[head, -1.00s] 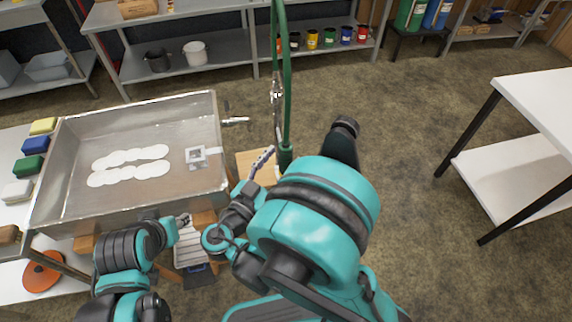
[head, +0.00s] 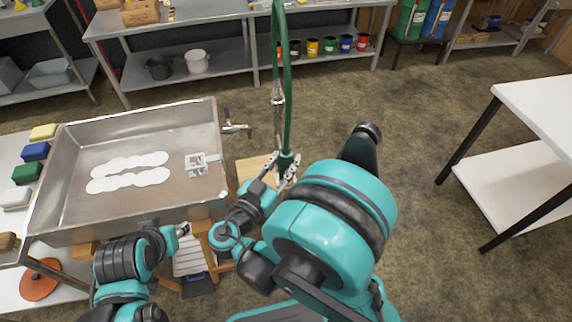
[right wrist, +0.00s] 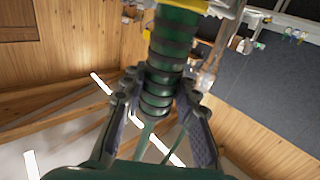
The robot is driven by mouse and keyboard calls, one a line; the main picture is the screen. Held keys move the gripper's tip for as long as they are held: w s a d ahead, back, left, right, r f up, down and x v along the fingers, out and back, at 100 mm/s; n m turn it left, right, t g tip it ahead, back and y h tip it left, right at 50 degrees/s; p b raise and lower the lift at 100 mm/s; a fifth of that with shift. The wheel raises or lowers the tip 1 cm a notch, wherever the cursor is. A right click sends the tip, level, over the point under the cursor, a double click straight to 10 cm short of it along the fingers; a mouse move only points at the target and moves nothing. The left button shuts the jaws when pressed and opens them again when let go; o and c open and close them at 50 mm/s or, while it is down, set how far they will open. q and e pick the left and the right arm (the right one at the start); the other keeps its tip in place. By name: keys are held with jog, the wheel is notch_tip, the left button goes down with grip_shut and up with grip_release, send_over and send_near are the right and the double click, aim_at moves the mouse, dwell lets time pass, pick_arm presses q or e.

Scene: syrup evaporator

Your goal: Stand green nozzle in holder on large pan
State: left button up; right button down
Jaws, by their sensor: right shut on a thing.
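The green nozzle (head: 287,161) hangs upright at the lower end of a green hose, right of the large pan (head: 221,184). My right gripper (head: 284,172) is shut on it, with a finger on either side. In the right wrist view, the ribbed green nozzle (right wrist: 168,62) stands between the fingers (right wrist: 152,110). The holder (head: 203,160), a small square metal bracket, sits at the right inner side of the large pan and looks empty. My left gripper (head: 184,229) is low by the pan's front edge; its jaws are too small to read.
A metal tap (head: 236,128) sticks out from the pan's right side. White round patches (head: 130,172) lie in the pan. Coloured sponges (head: 35,151) line the left table. A white table (head: 540,110) stands at the right, with open floor between.

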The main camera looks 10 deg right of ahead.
notch_tip(320, 180, up, 10)
jog(key=p, duration=0.5)
jog(key=shift+r, duration=0.25)
jog(key=shift+w+a+f, duration=0.1)
